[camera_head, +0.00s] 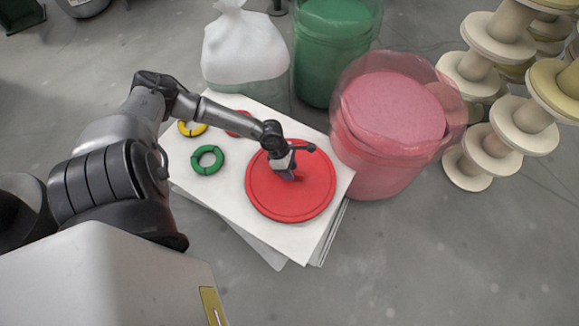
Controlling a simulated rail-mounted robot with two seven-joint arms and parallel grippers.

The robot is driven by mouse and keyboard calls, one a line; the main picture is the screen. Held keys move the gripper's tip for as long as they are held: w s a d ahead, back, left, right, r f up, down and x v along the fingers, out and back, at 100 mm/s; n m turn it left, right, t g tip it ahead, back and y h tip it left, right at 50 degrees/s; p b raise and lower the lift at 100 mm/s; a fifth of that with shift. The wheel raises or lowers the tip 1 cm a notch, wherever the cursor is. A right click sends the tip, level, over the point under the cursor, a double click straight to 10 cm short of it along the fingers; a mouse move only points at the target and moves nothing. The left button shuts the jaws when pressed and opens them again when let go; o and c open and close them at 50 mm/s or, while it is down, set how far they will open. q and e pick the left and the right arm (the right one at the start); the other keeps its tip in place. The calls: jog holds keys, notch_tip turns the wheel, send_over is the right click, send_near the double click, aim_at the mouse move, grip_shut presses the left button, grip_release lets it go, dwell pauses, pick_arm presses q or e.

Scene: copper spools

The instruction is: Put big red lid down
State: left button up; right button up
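The big red lid (265,196) is a round disc that appears to lie flat on the white top of a low stack of boards (226,212). It covers the right part of that top. My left gripper (291,176) reaches in from the left and points down at the middle of the lid. Its fingertips are small and partly hidden by the gripper body, so I cannot tell whether they grip a handle there or are open. My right gripper is not in view.
A green ring (207,160), a yellow ring (191,129) and a partly hidden smaller red piece (238,124) lie on the white top. A pink bin (385,170), a green bin (333,55) and a white bag (245,50) stand behind. Spools (481,158) stack at right. The front floor is clear.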

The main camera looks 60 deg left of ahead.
pick_arm(q)
jog(key=p+v, duration=0.7)
jog(key=v, duration=0.5)
jog(key=w+d+r+n+t, duration=0.45)
jog(key=d+n+t, duration=0.25)
jog(key=d+n, duration=0.3)
jog(key=w+d+r+n+t, duration=0.3)
jog(key=d+r+n+t, duration=0.4)
jog(key=n, duration=0.4)
jog(key=s+d+f+n+g+y, duration=0.2)
jog(key=s+n+g, duration=0.4)
jog(key=s+n, duration=0.2)
jog(key=s+d+f+n+g+y, duration=0.2)
jog(key=s+n+g, duration=0.4)
jog(key=n, duration=0.6)
jog(key=s+d+f, duration=0.1)
jog(key=s, duration=0.1)
jog(key=shift+s+g, duration=0.3)
jog(key=shift+s, duration=0.1)
